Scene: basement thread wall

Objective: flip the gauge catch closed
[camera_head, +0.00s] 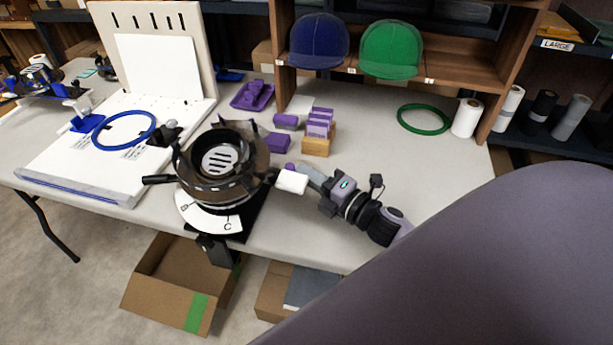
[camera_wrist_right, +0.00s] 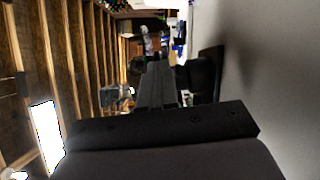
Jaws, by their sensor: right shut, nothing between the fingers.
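A round gauge-like device (camera_head: 222,160) with a dark ring, a slotted disc inside and a black handle at its left stands at the table's front edge. A white lettered plate (camera_head: 212,217) curves below it. I cannot clearly make out which part is the catch. A white block (camera_head: 292,182) shows just right of the ring. My right gripper (camera_head: 306,173) is at this block, right of the device; I cannot tell whether they touch. Its shut, empty fingers also show in the right wrist view (camera_wrist_right: 157,84). My left gripper is not in view.
A white board (camera_head: 70,165) with a blue hoop (camera_head: 124,129) lies at left. Purple pieces and a wooden block (camera_head: 318,146) stand behind my gripper. A green hoop (camera_head: 424,119) and two caps are farther back. An open cardboard box (camera_head: 165,300) sits below. The table's right side is mostly clear.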

